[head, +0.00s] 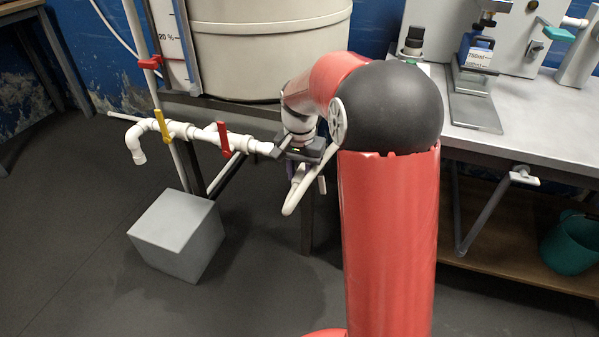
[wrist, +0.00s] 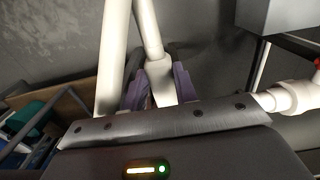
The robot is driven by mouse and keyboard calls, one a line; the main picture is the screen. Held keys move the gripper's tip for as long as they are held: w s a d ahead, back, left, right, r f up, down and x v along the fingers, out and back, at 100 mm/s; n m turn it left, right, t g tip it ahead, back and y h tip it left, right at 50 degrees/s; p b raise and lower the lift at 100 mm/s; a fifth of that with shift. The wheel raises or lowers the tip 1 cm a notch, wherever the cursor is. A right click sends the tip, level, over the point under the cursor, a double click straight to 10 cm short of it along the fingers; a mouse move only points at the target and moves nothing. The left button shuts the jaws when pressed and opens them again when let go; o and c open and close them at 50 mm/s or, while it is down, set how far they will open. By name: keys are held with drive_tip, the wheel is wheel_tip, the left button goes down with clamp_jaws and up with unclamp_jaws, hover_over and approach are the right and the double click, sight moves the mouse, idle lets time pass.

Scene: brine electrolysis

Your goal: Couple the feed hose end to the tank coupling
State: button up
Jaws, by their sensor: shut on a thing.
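The white feed hose (head: 292,204) hangs in a loop below my gripper in the head view. My gripper (head: 300,165) is beside the right end of the white pipe run. In the wrist view, my gripper's purple fingers (wrist: 159,90) are shut on the narrow white hose end (wrist: 158,76); a thicker length of the hose runs beside it on the left. The pipe's right end, apparently the tank coupling (head: 264,148), is just left of my gripper; a white fitting (wrist: 290,97) shows at the right of the wrist view. My gripper partly hides this area, so I cannot tell whether hose and coupling touch.
The pipe run carries a yellow valve handle (head: 161,124) and a red one (head: 223,139). The large cream tank (head: 265,50) stands behind. A grey box (head: 178,235) is on the floor below the pipe. A bench (head: 520,125) with apparatus stands at the right.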

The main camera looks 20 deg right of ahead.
drive_tip(key=o, duration=1.1)
drive_tip(key=shift+r, duration=0.1)
